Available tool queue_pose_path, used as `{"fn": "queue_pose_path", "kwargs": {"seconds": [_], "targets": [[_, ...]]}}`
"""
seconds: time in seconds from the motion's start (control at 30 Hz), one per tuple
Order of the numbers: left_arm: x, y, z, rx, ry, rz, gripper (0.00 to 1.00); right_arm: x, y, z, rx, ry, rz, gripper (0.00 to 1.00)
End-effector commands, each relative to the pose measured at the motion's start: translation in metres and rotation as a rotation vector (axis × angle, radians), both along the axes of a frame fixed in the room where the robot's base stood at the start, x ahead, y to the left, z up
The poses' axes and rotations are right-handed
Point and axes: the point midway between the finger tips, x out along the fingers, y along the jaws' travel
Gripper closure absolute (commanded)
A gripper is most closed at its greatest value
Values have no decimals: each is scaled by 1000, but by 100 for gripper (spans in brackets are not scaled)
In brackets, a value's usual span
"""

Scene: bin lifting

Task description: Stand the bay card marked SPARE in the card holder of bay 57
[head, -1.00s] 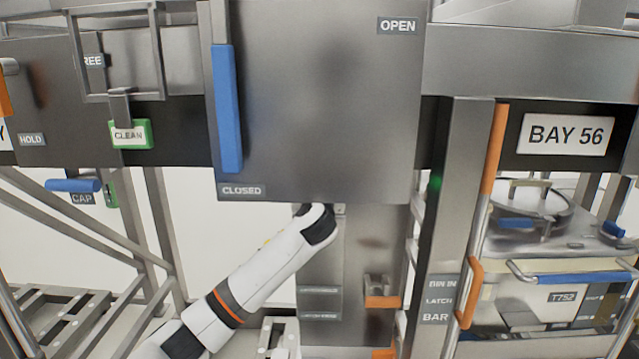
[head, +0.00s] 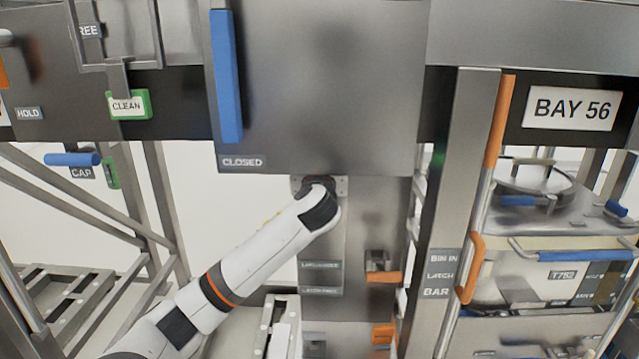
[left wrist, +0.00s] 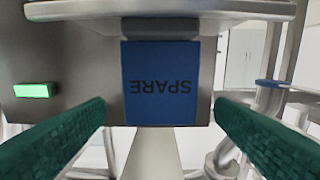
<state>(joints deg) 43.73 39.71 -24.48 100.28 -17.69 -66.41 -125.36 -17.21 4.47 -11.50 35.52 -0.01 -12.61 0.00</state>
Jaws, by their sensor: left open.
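The blue bay card marked SPARE (left wrist: 166,62) hangs from a dark clip on a grey metal part in the left wrist view, its lettering upside down there. My left gripper (left wrist: 160,108) is open, its two green fingers on either side of the card with a gap at each side. In the head view my left arm ends below the CLOSED panel; the fingers and the card are hidden there. My right gripper is not in view. No bay 57 sign shows, and I cannot identify its card holder.
A green light (left wrist: 32,90) glows left of the card. In the head view a grey panel with a blue handle (head: 226,75) stands above my arm. A green-edged CLEAN card (head: 128,105) hangs at left. The BAY 56 sign (head: 570,108) and a bin (head: 560,270) are at right.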

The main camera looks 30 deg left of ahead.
Motion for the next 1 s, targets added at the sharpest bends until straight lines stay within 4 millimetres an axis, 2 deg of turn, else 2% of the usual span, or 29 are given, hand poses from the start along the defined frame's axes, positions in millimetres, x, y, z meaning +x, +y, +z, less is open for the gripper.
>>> {"fn": "queue_pose_path", "kwargs": {"seconds": [0.03, 0.2, 0.4, 0.77, 0.87, 0.97, 1.0], "targets": [[-9, -6, -3, 2, -3, -3, 22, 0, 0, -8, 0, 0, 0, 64], [-38, -24, -3, 2, -1, -3, 22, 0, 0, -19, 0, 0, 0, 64], [-61, -38, -1, 1, -1, -1, 22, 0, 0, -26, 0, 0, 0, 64], [-68, -42, -2, -4, 1, -2, 22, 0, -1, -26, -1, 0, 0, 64], [-62, -50, -18, -67, -7, -35, 22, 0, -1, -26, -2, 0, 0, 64], [-50, -71, -62, -255, -32, -112, 22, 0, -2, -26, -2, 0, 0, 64], [-46, -83, -86, -369, -47, -150, 22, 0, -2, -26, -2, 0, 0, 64]]}}
